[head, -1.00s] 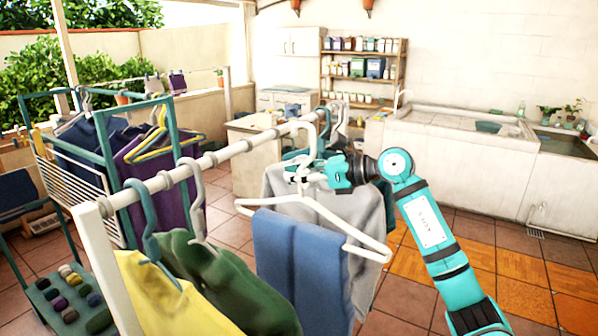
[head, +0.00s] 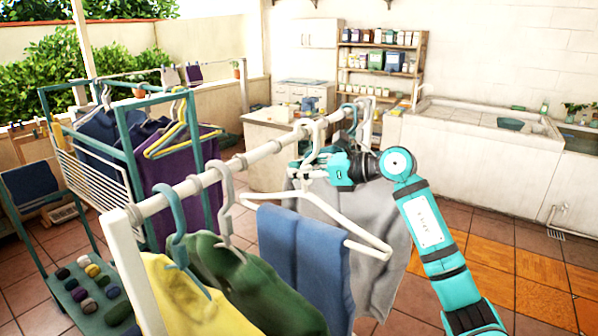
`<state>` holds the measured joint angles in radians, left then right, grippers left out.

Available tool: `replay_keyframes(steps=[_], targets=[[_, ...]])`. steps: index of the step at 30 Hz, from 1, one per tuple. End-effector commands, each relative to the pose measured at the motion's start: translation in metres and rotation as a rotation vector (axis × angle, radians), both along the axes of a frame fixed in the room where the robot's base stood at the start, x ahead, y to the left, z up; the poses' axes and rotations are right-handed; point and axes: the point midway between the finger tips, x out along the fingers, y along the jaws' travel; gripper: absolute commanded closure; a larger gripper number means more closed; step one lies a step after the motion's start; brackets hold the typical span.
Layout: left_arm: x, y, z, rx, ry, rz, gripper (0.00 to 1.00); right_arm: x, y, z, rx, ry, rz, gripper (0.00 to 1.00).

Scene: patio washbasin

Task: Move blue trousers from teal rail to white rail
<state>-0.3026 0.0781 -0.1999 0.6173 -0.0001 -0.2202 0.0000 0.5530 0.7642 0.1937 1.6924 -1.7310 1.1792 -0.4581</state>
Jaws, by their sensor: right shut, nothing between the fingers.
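The blue trousers (head: 305,262) are folded over the bar of a white hanger (head: 338,214). The hanger's hook is at the white rail (head: 262,152), and the trousers hang between a green garment (head: 250,290) and a grey one (head: 380,255). My right gripper (head: 312,171) is shut and empty, close beside the neck of that hanger just below the rail; whether it touches cannot be told. The teal rail (head: 130,105) stands at the left, with dark blue and purple clothes and a yellow hanger on it. My left gripper is not in view.
A yellow garment (head: 180,300) on a teal hanger hangs at the rail's near end. A teal tray (head: 100,300) with several small round items is at lower left. A basin counter (head: 465,165) and shelves (head: 378,60) stand behind. Tiled floor at right is clear.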

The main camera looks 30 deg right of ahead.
Motion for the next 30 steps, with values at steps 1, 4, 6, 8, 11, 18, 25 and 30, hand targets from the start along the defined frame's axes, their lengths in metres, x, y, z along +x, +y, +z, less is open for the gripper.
replay_keyframes(steps=[1,4,6,8,11,18,25,30], targets=[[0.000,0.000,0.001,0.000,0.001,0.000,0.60,0.001,0.000,0.003,0.002,-0.005,-0.001,1.00],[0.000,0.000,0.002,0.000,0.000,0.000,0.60,0.004,0.001,0.003,0.002,-0.006,-0.001,1.00],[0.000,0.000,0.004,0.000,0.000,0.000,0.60,0.007,0.003,0.004,0.002,-0.006,0.000,1.00],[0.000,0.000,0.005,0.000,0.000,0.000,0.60,0.011,0.004,0.004,0.004,-0.006,0.000,1.00],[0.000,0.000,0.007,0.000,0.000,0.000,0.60,0.017,0.007,0.004,0.002,-0.006,0.000,1.00],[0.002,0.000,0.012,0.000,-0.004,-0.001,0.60,0.031,0.012,0.004,0.004,-0.007,0.000,1.00],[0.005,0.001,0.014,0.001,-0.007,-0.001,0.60,0.039,0.016,0.003,0.004,-0.008,-0.001,1.00],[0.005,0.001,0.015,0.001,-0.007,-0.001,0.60,0.041,0.017,0.002,0.003,-0.007,-0.001,1.00]])
